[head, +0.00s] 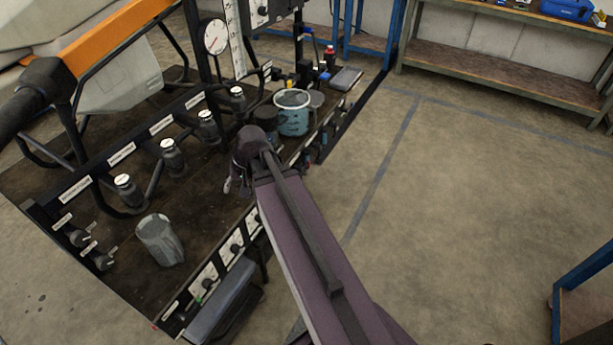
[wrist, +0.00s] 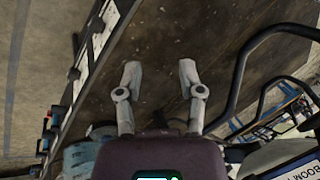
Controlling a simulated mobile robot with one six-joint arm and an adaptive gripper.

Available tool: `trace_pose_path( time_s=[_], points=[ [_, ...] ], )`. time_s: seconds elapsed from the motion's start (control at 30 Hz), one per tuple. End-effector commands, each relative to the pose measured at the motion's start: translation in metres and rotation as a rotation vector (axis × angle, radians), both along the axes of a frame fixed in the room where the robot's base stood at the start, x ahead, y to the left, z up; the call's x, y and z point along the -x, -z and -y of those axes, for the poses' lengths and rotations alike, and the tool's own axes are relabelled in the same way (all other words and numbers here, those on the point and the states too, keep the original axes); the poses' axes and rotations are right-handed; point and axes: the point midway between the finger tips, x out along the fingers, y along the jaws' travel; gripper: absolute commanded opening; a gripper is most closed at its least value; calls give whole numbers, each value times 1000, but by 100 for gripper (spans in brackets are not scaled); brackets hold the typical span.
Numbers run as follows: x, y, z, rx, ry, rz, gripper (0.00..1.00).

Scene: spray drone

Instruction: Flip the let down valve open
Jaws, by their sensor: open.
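Small valves with white labels line the bench, and I cannot read which is the let down valve. Two dark valves with grey levers, a rear one (head: 80,238) and a front one (head: 104,261), sit at the bench's left end. Other knobs on white plates, such as one plate (head: 204,284), line the near edge panel. My gripper (wrist: 159,75) is open and empty, its two grey fingers apart over bare dark bench top in the wrist view. In the head view, my arm hides most of it; a pale finger (head: 228,185) shows above the bench middle.
Several capped valve bodies, one near the jug (head: 128,190), rise along a pipe rail. A blue bucket (head: 292,115) stands behind my arm. Open floor (head: 450,220) lies to the right.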

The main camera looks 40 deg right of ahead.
Motion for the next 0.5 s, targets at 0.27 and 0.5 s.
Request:
trace_pose_path(
  time_s=[0.27,0.5],
  points=[
    [-20,52,53,-150,196,81,50],
    [-31,84,103,-278,365,157,50]
  ],
)
